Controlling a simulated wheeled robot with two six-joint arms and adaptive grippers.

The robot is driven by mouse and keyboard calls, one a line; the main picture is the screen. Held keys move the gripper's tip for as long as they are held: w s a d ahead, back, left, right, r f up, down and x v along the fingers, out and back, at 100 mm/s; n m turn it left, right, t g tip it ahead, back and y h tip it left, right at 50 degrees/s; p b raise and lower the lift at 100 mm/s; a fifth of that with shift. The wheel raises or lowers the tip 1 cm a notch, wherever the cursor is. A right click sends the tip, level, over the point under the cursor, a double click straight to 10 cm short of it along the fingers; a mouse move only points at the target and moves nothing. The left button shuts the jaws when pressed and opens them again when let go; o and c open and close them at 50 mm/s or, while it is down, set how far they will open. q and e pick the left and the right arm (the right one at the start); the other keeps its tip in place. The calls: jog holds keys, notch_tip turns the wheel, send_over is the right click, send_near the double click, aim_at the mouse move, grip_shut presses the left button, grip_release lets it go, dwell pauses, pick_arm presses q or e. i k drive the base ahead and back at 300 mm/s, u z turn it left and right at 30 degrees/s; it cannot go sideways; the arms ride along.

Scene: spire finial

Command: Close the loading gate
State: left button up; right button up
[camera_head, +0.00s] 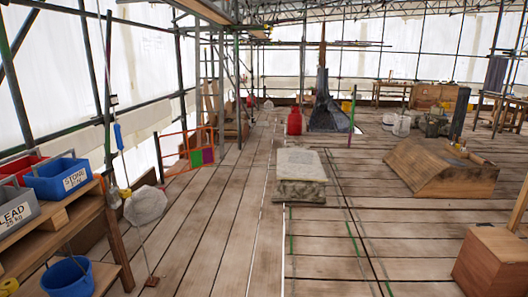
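Neither of my grippers shows in the head view.
At near left a wooden shelf (92,212) holds a blue bin (62,183) and a grey bin (15,211). A stone block (301,163) stands mid-deck. A sloped timber piece (425,167) and a wooden box (490,262) are at right. Planks between shelf and stone block are mostly clear.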

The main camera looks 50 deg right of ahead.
aim_at(208, 154)
jog(key=z, duration=1.2)
jog(key=i, duration=2.2)
jog(key=z, duration=0.3)
jog(key=i, duration=3.25)
jog(key=u, duration=0.6)
jog(key=i, duration=2.75)
jog(key=u, duration=0.8)
jog(key=i, duration=1.1)
jog(key=u, duration=0.25)
